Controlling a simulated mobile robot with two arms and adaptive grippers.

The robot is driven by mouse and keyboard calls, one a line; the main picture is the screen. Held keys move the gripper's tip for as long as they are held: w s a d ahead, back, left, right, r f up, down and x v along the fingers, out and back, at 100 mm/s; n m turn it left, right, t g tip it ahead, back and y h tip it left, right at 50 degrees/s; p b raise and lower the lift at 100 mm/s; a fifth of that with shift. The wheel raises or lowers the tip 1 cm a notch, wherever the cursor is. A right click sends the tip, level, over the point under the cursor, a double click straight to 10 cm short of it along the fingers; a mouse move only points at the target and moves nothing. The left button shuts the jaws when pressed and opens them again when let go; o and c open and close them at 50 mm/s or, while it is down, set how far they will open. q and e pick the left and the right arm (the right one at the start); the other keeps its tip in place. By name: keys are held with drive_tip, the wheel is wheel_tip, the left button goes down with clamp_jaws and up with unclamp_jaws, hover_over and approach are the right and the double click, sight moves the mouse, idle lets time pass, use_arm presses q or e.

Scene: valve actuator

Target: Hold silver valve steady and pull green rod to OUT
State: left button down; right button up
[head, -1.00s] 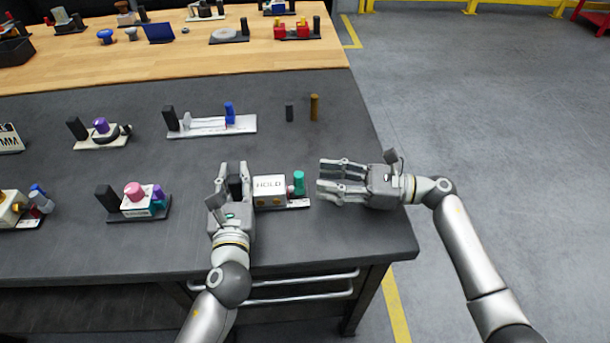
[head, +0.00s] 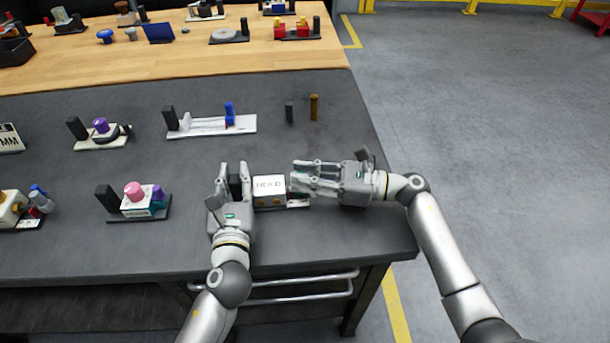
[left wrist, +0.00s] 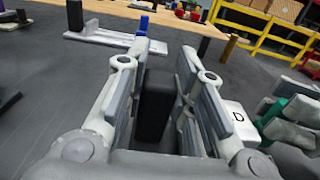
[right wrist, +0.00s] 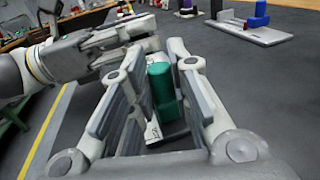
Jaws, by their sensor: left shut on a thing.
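The silver-white valve block (head: 269,187), with lettering on top, sits on a dark base on the grey table. A black upright post (head: 236,187) stands at its left. My left gripper (head: 233,170) is shut on this post, which shows between its fingers in the left wrist view (left wrist: 154,105). My right gripper (head: 297,176) is open at the block's right side. In the right wrist view the green rod (right wrist: 162,90) stands between its fingers, close to the right one. In the head view the right gripper hides the rod.
Behind the valve stand a white fixture with a blue knob (head: 212,125), a small dark peg (head: 289,112) and a brown peg (head: 314,107). A pink-knobbed fixture (head: 135,204) is to the left. The table's right edge is close to my right arm.

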use_arm(q)
drive_tip(key=shift+f, duration=0.4)
use_arm(e)
clamp_jaws()
use_arm(q)
drive_tip(key=shift+s, duration=0.1)
use_arm(e)
drive_tip(key=d, duration=0.4)
drive_tip(key=shift+d+f, duration=0.1)
drive_tip(key=shift+d, duration=0.2)
use_arm(q)
drive_tip(key=shift+a, duration=0.1)
use_arm(e)
drive_tip(key=shift+w, duration=0.1)
drive_tip(key=o, duration=0.9)
unclamp_jaws()
drive_tip(key=shift+d, duration=0.1)
drive_tip(key=shift+c, duration=0.2)
use_arm(q)
drive_tip(key=shift+r, duration=0.1)
use_arm(e)
drive_tip(key=v, duration=1.2)
